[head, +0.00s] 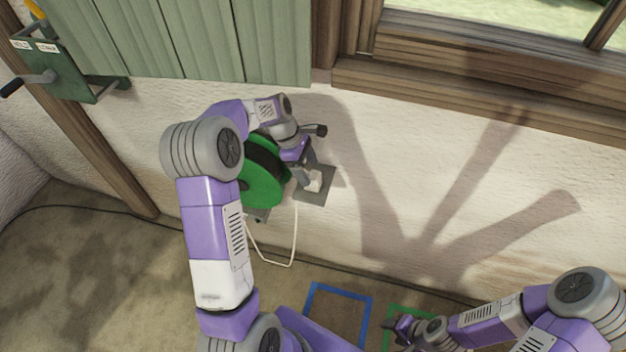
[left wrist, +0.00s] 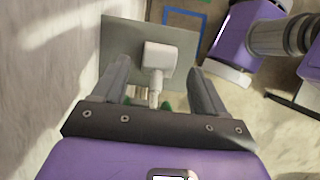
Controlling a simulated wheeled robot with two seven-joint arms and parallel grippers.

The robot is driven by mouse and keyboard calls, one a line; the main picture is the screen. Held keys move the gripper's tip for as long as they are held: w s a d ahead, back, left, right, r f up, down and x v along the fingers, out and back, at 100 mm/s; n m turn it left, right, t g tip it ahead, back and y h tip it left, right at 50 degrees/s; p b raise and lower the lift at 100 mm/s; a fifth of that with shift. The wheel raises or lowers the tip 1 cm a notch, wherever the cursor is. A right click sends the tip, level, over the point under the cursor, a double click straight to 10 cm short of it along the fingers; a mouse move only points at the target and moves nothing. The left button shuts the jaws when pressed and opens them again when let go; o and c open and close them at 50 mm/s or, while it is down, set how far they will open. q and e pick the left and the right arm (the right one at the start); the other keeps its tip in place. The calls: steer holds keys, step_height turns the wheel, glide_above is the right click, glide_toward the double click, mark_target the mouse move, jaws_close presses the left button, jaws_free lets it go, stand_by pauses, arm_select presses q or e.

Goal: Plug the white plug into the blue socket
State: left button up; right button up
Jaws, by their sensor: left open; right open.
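The white plug (head: 314,183) sits at a small grey plate (head: 318,198) by the wall, beside the green reel. In the left wrist view the plug (left wrist: 158,56) lies in front of the grey plate (left wrist: 118,38), its cable end pointing towards my palm. My left gripper (left wrist: 161,70) is open, one finger on each side of the plug, with gaps showing on both sides. It also shows in the head view (head: 307,178). My right gripper (head: 393,330) is open and empty, low over the floor. I cannot make out a blue socket in either view.
A green reel (head: 262,190) is at the wall, partly behind my left arm. A white cable (head: 293,245) hangs in a loop below. Blue (head: 339,289) and green tape outlines (head: 409,309) mark the floor. A crank box (head: 55,65) and green shutter (head: 190,40) are upper left.

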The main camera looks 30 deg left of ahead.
mark_target(314, 176)
arm_select(q)
steer(key=b+x, duration=0.2)
steer(key=x, duration=0.3)
steer(key=shift+w+d+f, duration=0.1)
steer(key=shift+w+d, duration=0.05)
steer(key=shift+d, duration=0.05)
steer(key=c, duration=1)
steer(key=shift+r, duration=0.2)
steer(key=shift+s+r+p, duration=0.2)
steer(key=shift+r+p, duration=0.2)
steer(key=shift+r, duration=0.15)
steer(key=r, duration=0.2)
steer(key=r+p, duration=0.1)
steer(key=r, duration=0.1)
steer(key=r+p, duration=0.1)
steer(key=r, duration=0.1)
steer(key=shift+s+d+r, duration=0.1)
steer(key=shift+s+d, duration=0.05)
steer(key=shift+s, duration=0.15)
steer(key=s+d, duration=0.1)
steer(key=s, duration=0.5)
steer(key=s+d+p, duration=0.1)
steer(key=s+d, duration=0.1)
steer(key=s, duration=0.4)
steer(key=s+d+p, duration=0.1)
steer(key=s, duration=0.5)
steer(key=shift+s+d+f, duration=0.2)
steer(key=shift+s+f, duration=0.05)
